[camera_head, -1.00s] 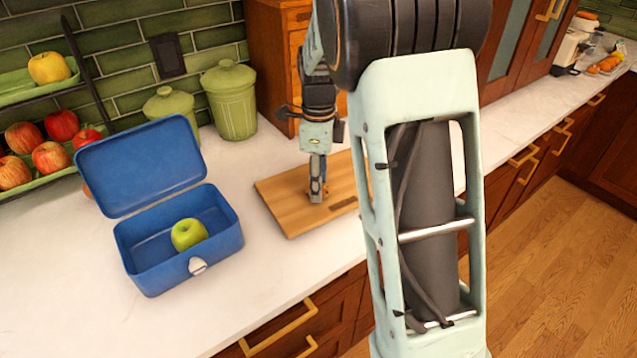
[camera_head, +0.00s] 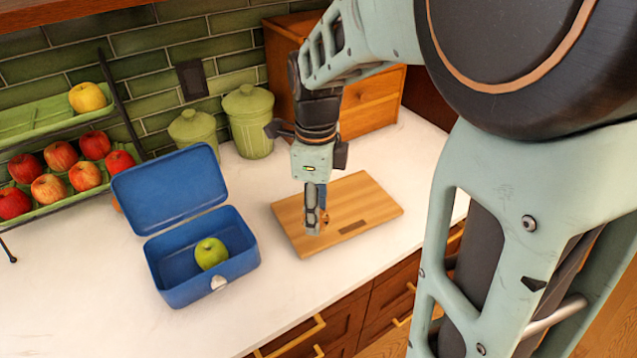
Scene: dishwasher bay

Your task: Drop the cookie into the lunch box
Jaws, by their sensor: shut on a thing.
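An open blue lunch box (camera_head: 178,289) stands on the white counter, its lid tilted back towards the wall. A green apple (camera_head: 211,253) lies inside it, and the rest of its floor shows bare. My gripper (camera_head: 315,229) points down over the left part of the wooden board, to the right of the lunch box. It is shut on a small brown piece, the cookie (camera_head: 325,217), which is mostly hidden by the fingers. I cannot tell whether the cookie is clear of the board.
The wooden cutting board (camera_head: 372,205) lies on the counter (camera_head: 90,300). Two green canisters (camera_head: 250,125) and a wooden cabinet (camera_head: 372,105) stand behind. A tiered rack (camera_head: 45,118) with several apples is at the left. Bare counter lies between box and board.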

